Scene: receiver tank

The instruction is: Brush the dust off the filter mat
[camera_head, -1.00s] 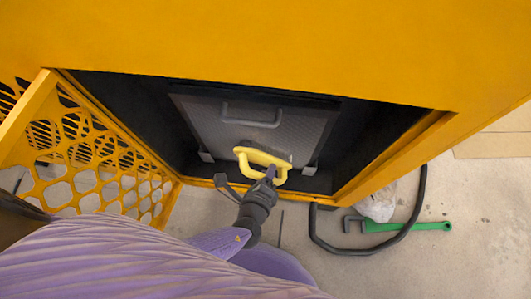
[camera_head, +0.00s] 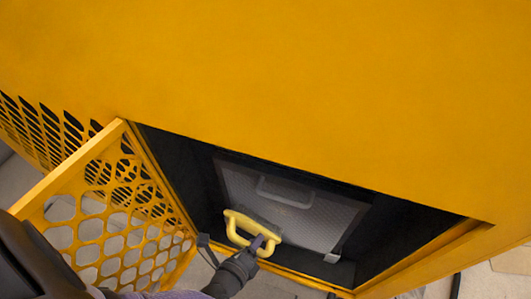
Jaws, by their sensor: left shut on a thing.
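The filter mat (camera_head: 315,212) is a grey meshed panel with a handle near its top, standing inside the dark opening of the yellow cabinet. My left gripper (camera_head: 262,243) is shut on the yellow handle of a brush (camera_head: 238,220). The brush is in front of the mat's lower left part; whether its bristles touch the mat cannot be told. Dust on the mat cannot be made out. My right gripper is not in view.
The yellow cabinet (camera_head: 300,90) fills the upper view. Its perforated door (camera_head: 75,185) stands open at the left, close to my left arm. The opening's right frame edge (camera_head: 425,262) bounds the space.

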